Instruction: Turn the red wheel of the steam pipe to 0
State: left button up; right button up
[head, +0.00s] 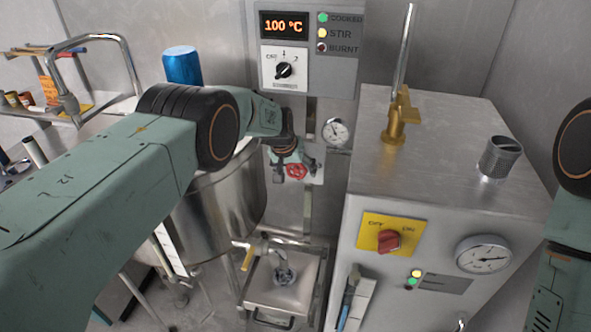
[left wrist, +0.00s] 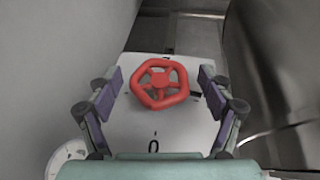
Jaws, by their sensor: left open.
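The red wheel (left wrist: 159,84) sits on a pale plate (left wrist: 180,132) in the left wrist view, with a "0" mark printed on the plate close to my gripper. In the head view the red wheel (head: 296,171) shows small, just below and beside my left gripper (head: 290,172). My left gripper also shows in the left wrist view (left wrist: 158,95); it is open, with one finger on each side of the wheel and a visible gap to it. Whether the fingers are level with the wheel is hard to tell. The steam pipe is mostly hidden. My right gripper is not in view.
A pressure gauge (head: 336,132) is right of the wheel. A steel kettle (head: 222,205) stands left of and below it. The control box reading 100 °C (head: 285,25) is above. A steel cabinet (head: 440,150) with a red knob (head: 388,240) stands at the right.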

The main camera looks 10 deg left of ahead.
pick_arm(q)
jog(key=shift+r, duration=0.1)
jog(key=shift+v, duration=0.8)
jog(key=v, duration=1)
jog(key=shift+w+a, duration=0.1)
jog(key=shift+a, duration=0.05)
